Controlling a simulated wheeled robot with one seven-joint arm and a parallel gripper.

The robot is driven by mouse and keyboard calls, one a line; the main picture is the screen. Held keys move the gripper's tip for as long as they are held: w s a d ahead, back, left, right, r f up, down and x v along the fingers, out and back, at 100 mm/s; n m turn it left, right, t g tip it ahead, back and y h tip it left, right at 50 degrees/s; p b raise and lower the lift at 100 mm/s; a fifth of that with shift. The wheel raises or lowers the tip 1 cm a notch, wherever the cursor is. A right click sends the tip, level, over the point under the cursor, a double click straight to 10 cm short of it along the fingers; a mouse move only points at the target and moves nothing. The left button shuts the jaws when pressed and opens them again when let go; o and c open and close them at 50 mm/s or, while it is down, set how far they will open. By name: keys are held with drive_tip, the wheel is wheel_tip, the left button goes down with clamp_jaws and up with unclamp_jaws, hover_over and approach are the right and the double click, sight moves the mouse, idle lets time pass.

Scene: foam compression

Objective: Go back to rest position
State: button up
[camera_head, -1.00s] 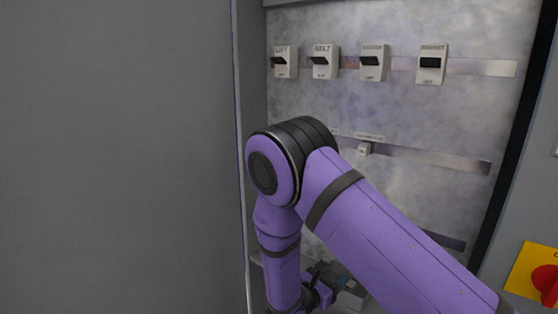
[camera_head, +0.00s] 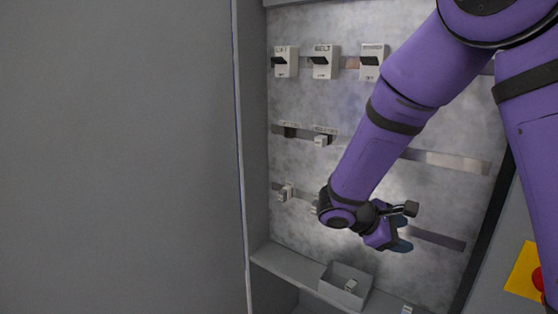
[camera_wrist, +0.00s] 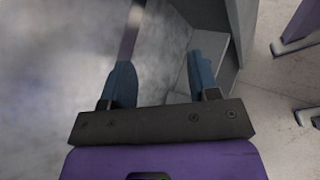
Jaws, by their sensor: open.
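My gripper (camera_head: 402,235) hangs in front of the lower right part of the cabinet's back panel (camera_head: 310,105). In the wrist view my gripper (camera_wrist: 162,80) has its two blue fingers apart with nothing between them. My purple arm crosses the right half of the head view and hides part of the panel.
Breaker switches (camera_head: 324,62) sit along the top rail. Small modules (camera_head: 286,192) sit on the lower rails. A grey open box (camera_head: 345,284) with a small piece inside stands on the cabinet ledge (camera_head: 285,268). A red knob on a yellow plate (camera_head: 526,270) is at the right. A grey door (camera_head: 120,160) fills the left.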

drive_tip(key=s+d+r+m+t+y, duration=0.1)
drive_tip(key=s+r+m+t+y, duration=0.1)
drive_tip(key=s+r+m+y, duration=0.4)
drive_tip(key=s+d+r+m+t+y, duration=0.2)
drive_tip(key=s+r+m+y, duration=0.4)
drive_tip(key=s+r, duration=0.5)
drive_tip(key=s+m, duration=0.1)
drive_tip(key=s, duration=0.4)
drive_tip(key=shift+s+r, duration=0.35)
